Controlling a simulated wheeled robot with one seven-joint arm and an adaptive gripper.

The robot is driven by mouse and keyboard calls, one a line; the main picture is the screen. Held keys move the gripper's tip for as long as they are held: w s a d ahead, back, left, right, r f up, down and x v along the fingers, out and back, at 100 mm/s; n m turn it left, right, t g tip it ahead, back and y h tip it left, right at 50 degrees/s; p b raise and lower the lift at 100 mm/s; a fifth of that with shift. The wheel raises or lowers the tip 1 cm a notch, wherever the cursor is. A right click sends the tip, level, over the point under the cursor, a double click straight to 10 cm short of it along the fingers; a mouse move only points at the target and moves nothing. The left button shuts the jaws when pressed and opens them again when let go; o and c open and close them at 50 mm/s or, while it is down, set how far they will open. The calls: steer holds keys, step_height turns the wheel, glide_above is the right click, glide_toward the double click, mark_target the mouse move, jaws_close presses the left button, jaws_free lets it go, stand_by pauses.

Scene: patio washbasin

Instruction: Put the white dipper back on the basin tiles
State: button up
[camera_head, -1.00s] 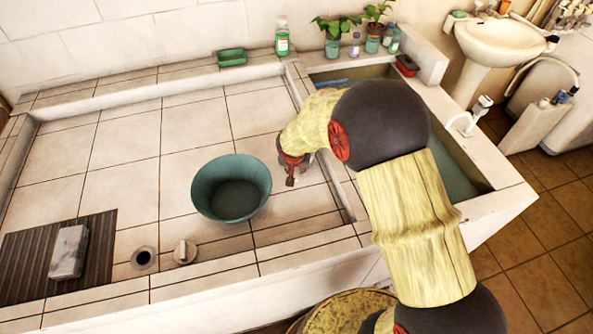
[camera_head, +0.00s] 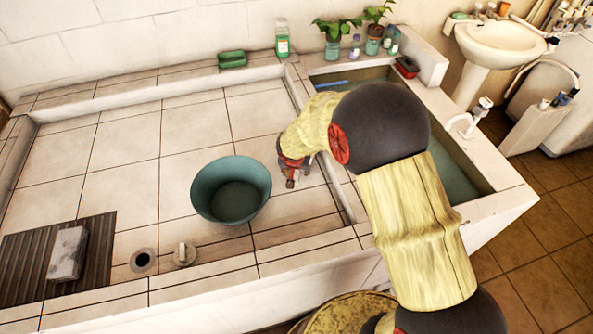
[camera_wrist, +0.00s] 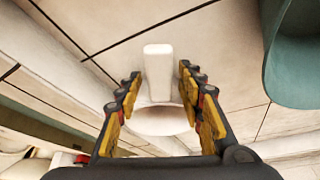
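The white dipper (camera_wrist: 159,72) shows in the wrist view, its pale handle pointing away and its round cup nearer my palm. It appears to rest on the basin tiles (camera_head: 125,150). My gripper (camera_wrist: 160,88) is around the dipper with one finger on each side, and gaps show between the fingers and the handle. In the head view my gripper (camera_head: 290,178) is low over the tiles, right of the green-blue bowl. There the dipper is mostly hidden by my gripper and hard to make out.
The green-blue bowl (camera_head: 231,190) stands close left of my gripper and also shows in the wrist view (camera_wrist: 300,60). A low ledge and a water trough (camera_head: 455,175) lie to the right. A drain hole (camera_head: 143,260) and a knob (camera_head: 184,254) are at the front.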

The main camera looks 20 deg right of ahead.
steer(key=shift+r, duration=0.1)
steer(key=shift+r+p, duration=0.15)
steer(key=shift+p, duration=0.15)
steer(key=s+d+r+p, duration=0.1)
steer(key=s+r, duration=0.4)
steer(key=r, duration=0.4)
steer(key=s+r+n+p, duration=0.1)
steer(key=s+r, duration=0.4)
steer(key=r, duration=0.4)
steer(key=s+d+r+p, duration=0.1)
steer(key=s+r, duration=0.5)
steer(key=r, duration=0.4)
steer(key=s+r+n+y, duration=0.1)
steer(key=s+r, duration=0.2)
steer(key=s, duration=0.5)
steer(key=s+a+r+n+t, duration=0.1)
steer(key=s+r+n, duration=0.1)
steer(key=s, duration=0.5)
steer(key=shift+s+r+y, duration=0.35)
steer(key=shift+r+y, duration=0.05)
steer(key=shift+a, duration=0.15)
steer(key=shift+c, duration=1)
